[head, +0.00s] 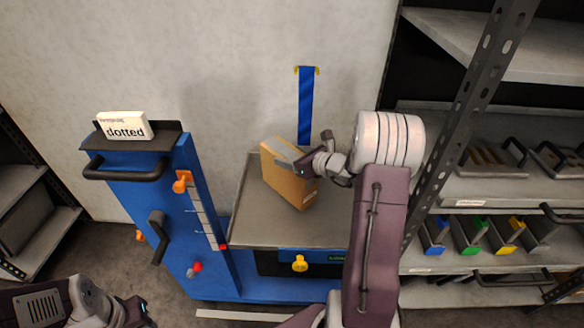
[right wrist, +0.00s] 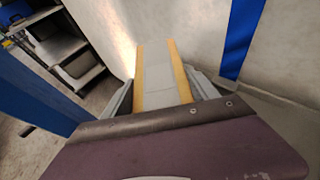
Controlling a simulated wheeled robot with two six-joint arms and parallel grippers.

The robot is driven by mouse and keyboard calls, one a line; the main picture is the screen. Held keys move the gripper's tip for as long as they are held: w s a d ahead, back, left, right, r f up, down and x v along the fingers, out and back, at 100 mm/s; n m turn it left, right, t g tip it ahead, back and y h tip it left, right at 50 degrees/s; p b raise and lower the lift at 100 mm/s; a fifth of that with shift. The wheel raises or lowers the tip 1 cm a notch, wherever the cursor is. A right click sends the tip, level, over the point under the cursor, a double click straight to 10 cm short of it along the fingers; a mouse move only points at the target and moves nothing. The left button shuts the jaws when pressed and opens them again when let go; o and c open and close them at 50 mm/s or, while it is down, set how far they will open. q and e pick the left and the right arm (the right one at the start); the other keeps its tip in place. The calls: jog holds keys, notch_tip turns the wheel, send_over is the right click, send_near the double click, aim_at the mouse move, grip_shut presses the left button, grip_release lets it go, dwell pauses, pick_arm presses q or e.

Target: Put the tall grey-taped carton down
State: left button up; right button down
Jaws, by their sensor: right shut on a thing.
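The tall carton (head: 287,182) is brown with a grey tape strip over its top, and stands slightly tilted in the picture at the grey metal tabletop (head: 262,231). My right gripper (head: 307,162) is shut on the carton's upper part. In the right wrist view the carton (right wrist: 142,98) lies between the two grey fingers, its grey tape facing the camera. I cannot tell whether its bottom touches the tabletop. My left gripper (head: 136,312) is at the lower left, away from the carton; its fingers are too cut off to read.
A blue machine panel (head: 172,226) with black handles and orange knobs stands left of the tabletop. A shelf rack (head: 480,190) with coloured bins stands at the right. The tabletop is bare around the carton.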

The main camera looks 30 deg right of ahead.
notch_tip(320, 180, down, 4)
jog(key=shift+r+b, duration=0.15)
jog(key=shift+b, duration=0.45)
jog(key=shift+c, duration=1.1)
grip_release()
jog(key=p+v, duration=0.2)
jog(key=v, duration=1)
